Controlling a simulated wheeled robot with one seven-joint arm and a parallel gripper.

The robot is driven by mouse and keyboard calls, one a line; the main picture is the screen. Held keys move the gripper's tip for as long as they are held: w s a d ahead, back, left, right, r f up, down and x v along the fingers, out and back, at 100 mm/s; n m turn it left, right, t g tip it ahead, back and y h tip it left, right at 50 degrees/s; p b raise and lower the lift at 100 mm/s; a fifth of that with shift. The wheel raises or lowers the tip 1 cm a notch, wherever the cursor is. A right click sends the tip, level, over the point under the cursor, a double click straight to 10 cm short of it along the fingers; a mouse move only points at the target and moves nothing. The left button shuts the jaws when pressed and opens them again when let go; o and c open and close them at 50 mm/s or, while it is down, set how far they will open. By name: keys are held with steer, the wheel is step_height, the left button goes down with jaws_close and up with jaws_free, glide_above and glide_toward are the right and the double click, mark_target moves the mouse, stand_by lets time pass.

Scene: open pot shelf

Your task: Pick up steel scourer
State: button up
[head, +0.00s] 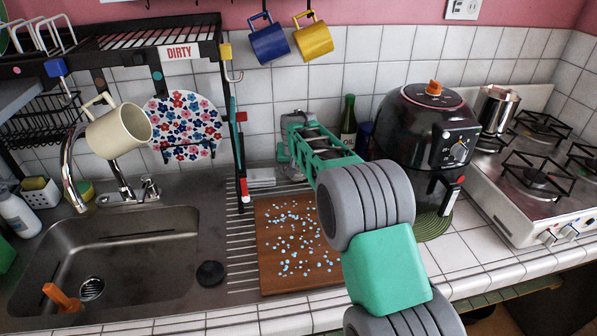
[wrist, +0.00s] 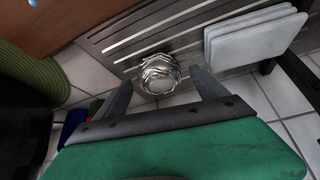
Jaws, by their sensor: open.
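The steel scourer (wrist: 158,73) is a shiny, crumpled silver ball in the wrist view. It sits at the edge of the grooved metal drainboard, by the white tiles. My gripper (wrist: 160,78) is open, with one grey finger to the left of the scourer and the other to its right. I cannot tell whether either finger touches it. In the head view my green gripper (head: 288,150) reaches down near the back wall, behind the cutting board. The scourer does not show clearly there; my arm and gripper cover that area.
A stack of pale pads (wrist: 250,40) lies close right of the scourer in the wrist view. The brown cutting board (head: 290,275) with blue bits is in front. A dark air fryer (head: 405,125), green bottle (head: 348,122) and rack upright (head: 238,150) flank my arm.

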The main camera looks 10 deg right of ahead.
mark_target(298, 168)
steer(key=c, duration=1.4)
steer(key=shift+r, duration=0.1)
steer(key=shift+r, duration=0.25)
step_height(298, 168, up, 3)
steer(key=shift+f, duration=0.15)
steer(key=s+a+r+b, duration=0.1)
steer(key=s+r, duration=0.2)
steer(key=s, duration=0.1)
steer(key=s+a+r+b, duration=0.1)
steer(key=s+r, duration=0.2)
steer(key=s, duration=0.2)
steer(key=s+a+r+b, duration=0.1)
steer(key=s+a+r, duration=0.1)
steer(key=s+r, duration=0.1)
steer(key=shift+s+r, duration=0.3)
steer(key=shift+s, duration=0.4)
steer(key=o, duration=0.8)
steer(key=c, duration=0.7)
